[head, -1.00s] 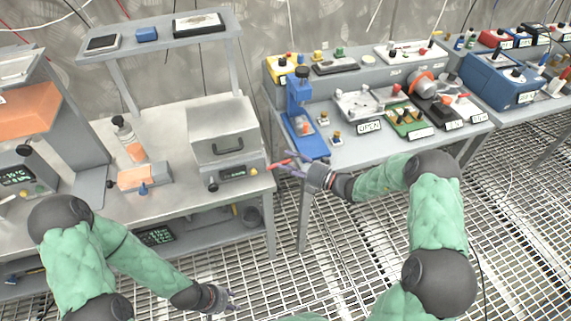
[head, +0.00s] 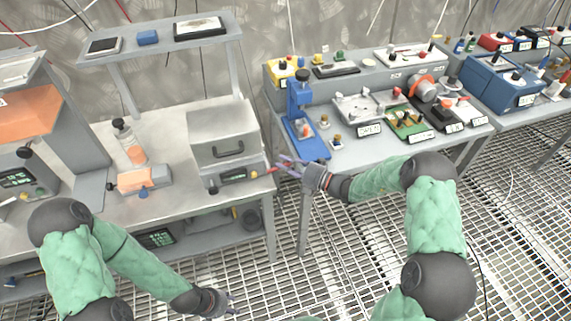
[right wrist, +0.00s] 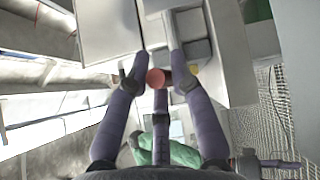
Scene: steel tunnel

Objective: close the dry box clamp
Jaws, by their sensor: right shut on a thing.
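The dry box (head: 222,138) is a grey box with a black handle on its closed front, on the left bench. Its clamp has a red lever (right wrist: 155,78), seen end-on between the fingers in the right wrist view; in the head view it is mostly hidden by the fingers at the box's right side. My right gripper (head: 284,162) is at that side, beside the bench corner, and is shut on the red lever. My left gripper (head: 229,300) hangs low over the grating, away from the box; its fingers are too small to judge.
An orange-topped device (head: 140,178) and a bottle (head: 123,132) stand left of the box. A blue press (head: 302,125) stands on the right bench, close behind my right gripper. A narrow gap separates the benches. A shelf (head: 160,42) stands above the left bench.

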